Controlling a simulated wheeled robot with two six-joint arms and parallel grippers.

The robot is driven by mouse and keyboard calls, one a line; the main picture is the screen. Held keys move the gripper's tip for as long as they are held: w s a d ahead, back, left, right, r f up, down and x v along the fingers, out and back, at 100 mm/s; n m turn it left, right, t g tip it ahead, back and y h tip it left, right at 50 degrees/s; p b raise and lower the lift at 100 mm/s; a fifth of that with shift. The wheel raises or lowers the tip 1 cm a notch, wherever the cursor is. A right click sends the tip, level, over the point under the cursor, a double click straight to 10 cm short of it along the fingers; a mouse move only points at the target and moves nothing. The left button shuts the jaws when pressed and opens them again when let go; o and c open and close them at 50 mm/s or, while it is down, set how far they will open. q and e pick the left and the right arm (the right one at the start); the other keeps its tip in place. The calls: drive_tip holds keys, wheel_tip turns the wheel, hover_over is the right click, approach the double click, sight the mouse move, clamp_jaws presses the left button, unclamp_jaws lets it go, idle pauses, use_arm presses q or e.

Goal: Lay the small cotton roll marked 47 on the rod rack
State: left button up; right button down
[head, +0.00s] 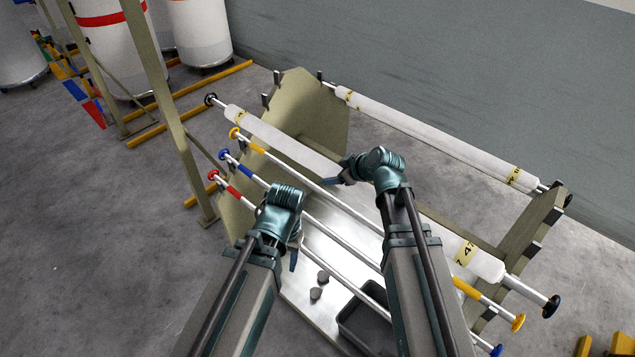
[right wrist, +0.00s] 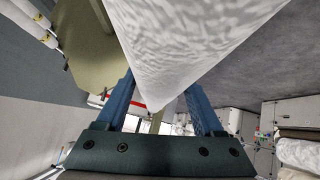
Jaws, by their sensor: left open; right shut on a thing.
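A long white cotton roll (head: 278,140) on a rod with black end knobs runs slantwise across the front of the rod rack (head: 320,103). A yellow band near its right end (head: 465,252) seems to read 47. My right gripper (head: 337,181) is shut on this roll near its middle, and my arm hides part of it. In the right wrist view the white roll (right wrist: 185,45) lies between the two blue fingers (right wrist: 160,108). I cannot tell whether its ends rest on the rack. My left gripper (head: 296,245) is open and empty, over the lower rods.
A second white roll (head: 430,135) lies along the rack's back, with yellow bands. Rods with yellow (head: 518,321), blue (head: 225,154) and red (head: 214,175) knobs cross the front. A dark tray (head: 350,325) and two small grey pieces (head: 318,285) lie below. White drums (head: 115,45) stand behind left.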

use_arm(q)
drive_tip(key=shift+f, duration=0.35)
use_arm(e)
drive_tip(key=shift+w+d+f, duration=0.2)
drive_tip(key=shift+d, duration=0.2)
drive_tip(key=shift+w+d+f, duration=0.15)
drive_tip(key=shift+w+d, duration=0.05)
drive_tip(key=shift+d, duration=0.2)
use_arm(q)
drive_tip(key=shift+f+b, duration=1)
drive_tip(key=shift+b, duration=0.2)
use_arm(e)
drive_tip(key=w+d+f, duration=0.2)
drive_tip(key=w+d, duration=0.3)
drive_tip(key=shift+s, duration=0.2)
